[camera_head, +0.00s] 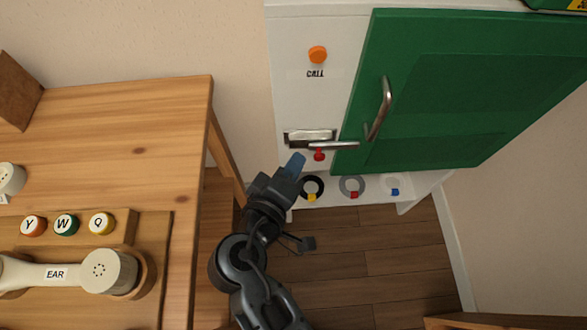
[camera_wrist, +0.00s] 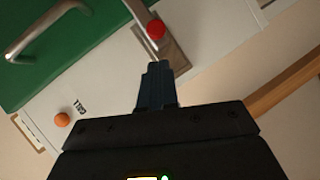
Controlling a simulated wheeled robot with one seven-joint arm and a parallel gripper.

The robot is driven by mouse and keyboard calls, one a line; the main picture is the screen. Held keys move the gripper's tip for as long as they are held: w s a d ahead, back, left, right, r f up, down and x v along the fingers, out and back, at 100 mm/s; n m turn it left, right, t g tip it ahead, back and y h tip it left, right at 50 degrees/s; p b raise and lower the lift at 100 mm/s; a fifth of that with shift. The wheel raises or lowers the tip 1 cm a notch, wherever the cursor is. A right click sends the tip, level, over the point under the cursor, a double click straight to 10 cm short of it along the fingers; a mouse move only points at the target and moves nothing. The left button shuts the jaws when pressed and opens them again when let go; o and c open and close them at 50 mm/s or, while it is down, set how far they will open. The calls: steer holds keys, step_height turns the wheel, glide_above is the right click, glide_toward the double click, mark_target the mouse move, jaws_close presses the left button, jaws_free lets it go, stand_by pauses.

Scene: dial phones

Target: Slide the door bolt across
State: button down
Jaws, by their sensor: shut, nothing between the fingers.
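The green door (camera_head: 450,95) has a silver handle (camera_head: 380,108). The bolt's red knob (camera_head: 319,155) sits below a metal plate (camera_head: 308,135) on the white panel. A silver rod (camera_head: 342,146) beside the knob reaches right, over the door's lower left edge. My gripper (camera_head: 297,162) is shut and empty, just left of the knob. In the wrist view the closed fingertips (camera_wrist: 157,66) point at the red knob (camera_wrist: 156,29), with a small gap in the picture. I cannot tell the depth between them.
An orange CALL button (camera_head: 317,54) is higher on the panel. Coloured ring dials (camera_head: 351,187) lie along the lower ledge. A wooden table (camera_head: 120,150) with a phone handset (camera_head: 105,271) and lettered buttons stands at left. Floor (camera_head: 375,260) shows clear below the cabinet.

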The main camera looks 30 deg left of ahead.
steer(key=v, duration=1)
steer(key=shift+s+a+r, duration=0.15)
steer(key=shift+s+a, duration=0.05)
steer(key=shift+s, duration=0.05)
steer(key=s+d+f+m+g+y, duration=0.15)
steer(key=d+f, duration=0.25)
steer(key=d, duration=0.5)
steer(key=s+d+f+m+g, duration=0.2)
steer(key=d+f, duration=0.2)
steer(key=d, duration=0.5)
steer(key=s+d+r+m+t+h, duration=0.2)
steer(key=s+d+r+m+t, duration=0.2)
steer(key=s+d+r+m, duration=0.7)
steer(key=s+d+r, duration=0.1)
steer(key=d+r, duration=0.4)
steer(key=r, duration=0.1)
steer(key=shift+s, duration=0.15)
steer(key=shift+m+h, duration=0.25)
